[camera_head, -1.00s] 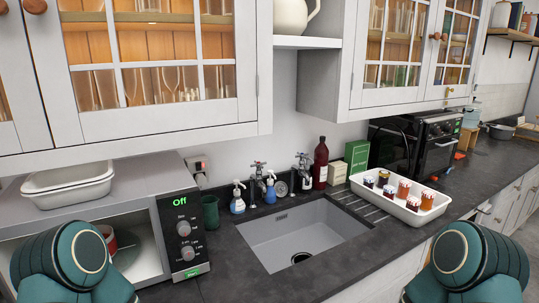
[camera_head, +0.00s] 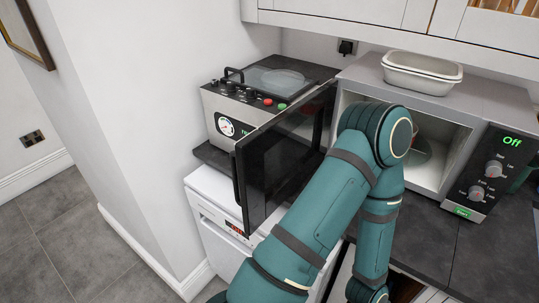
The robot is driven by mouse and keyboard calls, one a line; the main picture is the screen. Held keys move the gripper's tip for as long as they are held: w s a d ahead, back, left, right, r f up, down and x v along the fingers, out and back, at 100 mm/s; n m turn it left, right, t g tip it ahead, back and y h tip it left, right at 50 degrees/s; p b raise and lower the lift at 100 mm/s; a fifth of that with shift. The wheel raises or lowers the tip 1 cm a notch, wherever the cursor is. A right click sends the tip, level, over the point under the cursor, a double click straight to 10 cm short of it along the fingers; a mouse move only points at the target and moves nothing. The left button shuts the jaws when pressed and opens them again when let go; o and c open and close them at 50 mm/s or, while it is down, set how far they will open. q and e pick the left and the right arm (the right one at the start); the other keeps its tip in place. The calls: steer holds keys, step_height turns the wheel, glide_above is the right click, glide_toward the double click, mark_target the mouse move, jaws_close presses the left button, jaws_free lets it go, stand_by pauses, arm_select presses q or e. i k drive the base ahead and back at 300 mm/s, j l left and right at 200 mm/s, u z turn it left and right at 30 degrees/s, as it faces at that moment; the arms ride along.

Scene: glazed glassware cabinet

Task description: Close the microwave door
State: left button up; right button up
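The grey microwave (camera_head: 488,103) stands on the dark counter at the right. Its dark glass door (camera_head: 285,150) is wide open, swung out to the left and toward me. The door's black handle (camera_head: 237,180) is on its free edge. Part of a red item and a plate show inside the open cavity, largely hidden by my teal arm. That arm rises from the bottom, bends in front of the cavity and drops down again. Neither of my grippers is in view. I cannot tell whether the arm touches the door.
A silver appliance (camera_head: 226,112) with a gauge and knobs stands behind the door. A white front-loading appliance (camera_head: 215,235) is under the counter. White dishes (camera_head: 422,74) sit on the microwave. A white wall (camera_head: 125,130) stands at the left, with open tiled floor (camera_head: 80,240) beside it.

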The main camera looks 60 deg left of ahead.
mark_target(274, 159)
steer(key=k+j+u, duration=0.4)
steer(key=k+j, duration=0.15)
steer(key=j, duration=1.75)
steer(key=k+l, duration=0.2)
steer(key=k+l+z, duration=0.1)
steer(key=k, duration=0.35)
steer(key=i+l, duration=0.1)
steer(key=i, duration=0.3)
steer(key=i+l, duration=0.1)
steer(key=i, duration=0.3)
